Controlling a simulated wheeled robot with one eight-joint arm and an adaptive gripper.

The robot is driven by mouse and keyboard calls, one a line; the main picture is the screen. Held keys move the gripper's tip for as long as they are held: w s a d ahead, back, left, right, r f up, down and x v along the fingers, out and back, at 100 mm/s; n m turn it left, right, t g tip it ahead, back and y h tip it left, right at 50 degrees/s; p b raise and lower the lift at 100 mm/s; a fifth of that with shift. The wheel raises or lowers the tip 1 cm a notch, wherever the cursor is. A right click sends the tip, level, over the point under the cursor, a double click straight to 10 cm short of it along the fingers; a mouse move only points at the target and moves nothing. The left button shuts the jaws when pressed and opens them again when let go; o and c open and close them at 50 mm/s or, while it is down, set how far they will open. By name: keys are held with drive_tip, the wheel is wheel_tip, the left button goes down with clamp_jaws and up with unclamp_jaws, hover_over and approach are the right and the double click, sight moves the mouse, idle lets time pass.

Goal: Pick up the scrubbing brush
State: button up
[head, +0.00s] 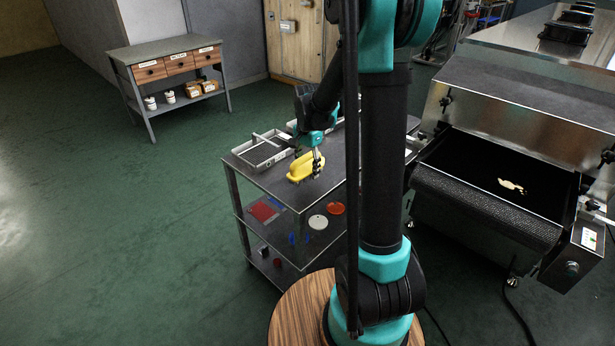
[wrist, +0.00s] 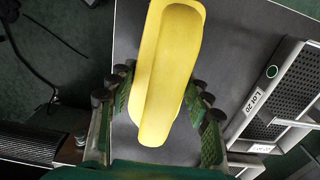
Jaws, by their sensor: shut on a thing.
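The yellow scrubbing brush (head: 300,168) is on or just above the dark top of the cart (head: 335,182); I cannot tell whether it touches the surface. In the wrist view the brush (wrist: 168,75) runs lengthwise between the fingers, its near end toward the palm. My gripper (head: 316,166) points down at the brush. In the wrist view my gripper (wrist: 160,108) has a finger on each side of the brush and is shut on it. The bristles are hidden beneath the yellow body.
A grey metal tray (head: 262,152) with a handle lies on the cart top, left of the brush; a perforated tray (wrist: 285,90) shows at right in the wrist view. Lower shelves hold red, blue and white items. The dryer conveyor (head: 470,180) stands to the right.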

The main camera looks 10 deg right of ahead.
wheel_tip(320, 180, up, 15)
drive_tip(key=shift+r, duration=0.15)
